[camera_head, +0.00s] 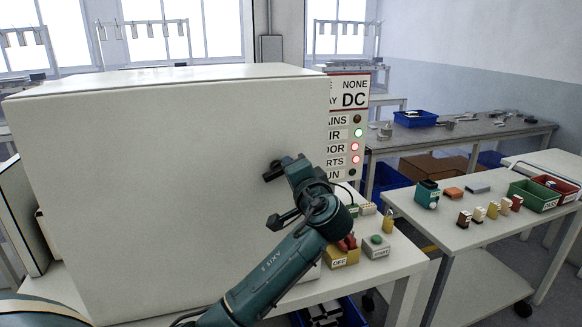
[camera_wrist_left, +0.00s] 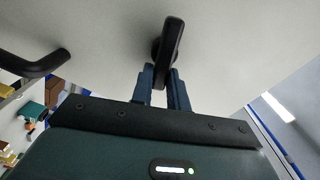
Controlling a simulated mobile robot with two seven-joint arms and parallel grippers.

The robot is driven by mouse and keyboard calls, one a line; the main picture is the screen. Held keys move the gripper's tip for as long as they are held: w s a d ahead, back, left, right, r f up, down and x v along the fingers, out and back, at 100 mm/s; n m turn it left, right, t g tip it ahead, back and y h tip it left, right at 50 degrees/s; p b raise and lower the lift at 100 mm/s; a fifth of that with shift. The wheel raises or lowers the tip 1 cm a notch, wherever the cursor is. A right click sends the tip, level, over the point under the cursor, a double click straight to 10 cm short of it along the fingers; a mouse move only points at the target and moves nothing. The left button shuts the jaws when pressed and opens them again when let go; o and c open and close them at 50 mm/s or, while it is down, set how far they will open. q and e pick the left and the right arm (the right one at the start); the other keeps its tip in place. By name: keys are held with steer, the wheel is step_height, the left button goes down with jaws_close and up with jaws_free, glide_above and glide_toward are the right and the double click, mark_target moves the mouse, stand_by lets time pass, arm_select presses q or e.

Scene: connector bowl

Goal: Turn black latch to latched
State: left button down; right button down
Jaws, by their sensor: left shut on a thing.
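The black latch (camera_wrist_left: 172,40) is a dark elongated knob on the white cabinet face (camera_head: 150,170). In the head view the latch (camera_head: 271,173) shows at the tip of my left gripper (camera_head: 286,165). In the left wrist view my left gripper (camera_wrist_left: 163,82) has its two blue fingers on either side of the latch's lower end, shut on it. The latch's long side runs nearly in line with the fingers in that view. Its base is partly hidden behind the knob. My right gripper is not in view.
A black bar handle (camera_wrist_left: 35,65) stands out from the same face near the latch. An indicator panel (camera_head: 349,125) stands behind the cabinet. A yellow OFF box (camera_head: 341,258) and a grey button box (camera_head: 376,247) sit on the table to the right. A side table (camera_head: 470,235) holds small parts and bins.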

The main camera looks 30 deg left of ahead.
arm_select(q)
steer(key=m, duration=0.2)
steer(key=f+m, duration=0.1)
steer(key=shift+a+f+m, duration=0.1)
steer(key=shift+a+m, duration=0.05)
steer(key=shift+m, duration=0.25)
stand_by(0.5)
steer(key=c, duration=1.4)
jaws_free()
steer(key=shift+a, duration=0.1)
steer(key=shift+o, duration=0.2)
steer(key=b+v, duration=0.2)
steer(key=v, duration=1.1)
steer(key=shift+b, duration=0.4)
